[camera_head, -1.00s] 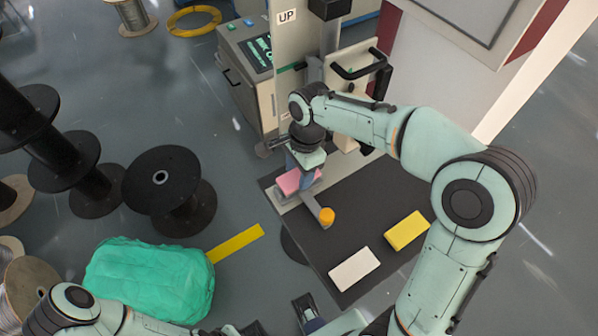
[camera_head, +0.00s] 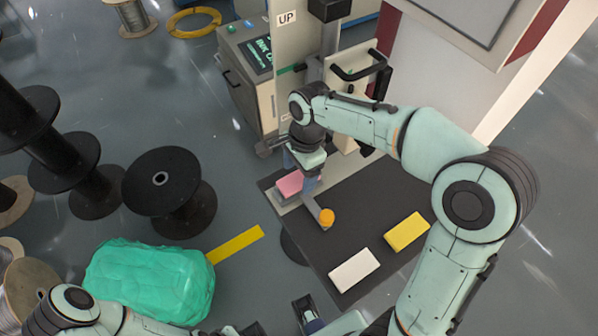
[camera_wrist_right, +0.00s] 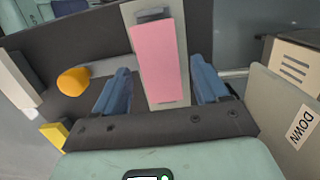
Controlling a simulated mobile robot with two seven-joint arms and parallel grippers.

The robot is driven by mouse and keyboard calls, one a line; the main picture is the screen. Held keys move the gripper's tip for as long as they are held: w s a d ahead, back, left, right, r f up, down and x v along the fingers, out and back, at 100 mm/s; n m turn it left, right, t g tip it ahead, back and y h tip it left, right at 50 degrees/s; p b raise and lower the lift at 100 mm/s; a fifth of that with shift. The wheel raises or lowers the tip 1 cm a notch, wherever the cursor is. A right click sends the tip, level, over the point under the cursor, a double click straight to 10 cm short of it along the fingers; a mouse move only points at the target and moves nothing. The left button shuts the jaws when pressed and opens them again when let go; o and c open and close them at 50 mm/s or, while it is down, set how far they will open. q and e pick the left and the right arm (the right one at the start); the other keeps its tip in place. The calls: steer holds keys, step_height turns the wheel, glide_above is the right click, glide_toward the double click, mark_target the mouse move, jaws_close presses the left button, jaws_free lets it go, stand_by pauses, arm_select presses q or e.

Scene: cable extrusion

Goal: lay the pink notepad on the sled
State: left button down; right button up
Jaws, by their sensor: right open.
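The pink notepad (camera_head: 289,184) lies flat on the pale grey sled (camera_head: 285,199), on the dark bench top. It also shows in the right wrist view (camera_wrist_right: 158,60), with bare sled visible past its ends. My right gripper (camera_head: 304,170) is over the notepad. In the right wrist view its two blue fingers (camera_wrist_right: 160,85) are spread, one on each side of the notepad with gaps between; it is open and empty. My left arm comes in along the bottom left of the head view; its gripper is at the bottom edge, and its jaws cannot be made out.
A lever with an orange knob (camera_head: 327,217) sticks out beside the sled. A white block (camera_head: 354,270) and a yellow block (camera_head: 406,232) lie on the dark bench top (camera_head: 365,205). A machine panel marked DOWN (camera_wrist_right: 290,118) stands close to the right gripper.

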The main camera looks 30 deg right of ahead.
step_height(320, 180, up, 11)
steer(key=d+p, duration=0.1)
steer(key=p, duration=0.1)
steer(key=shift+d, duration=0.15)
stand_by(0.4)
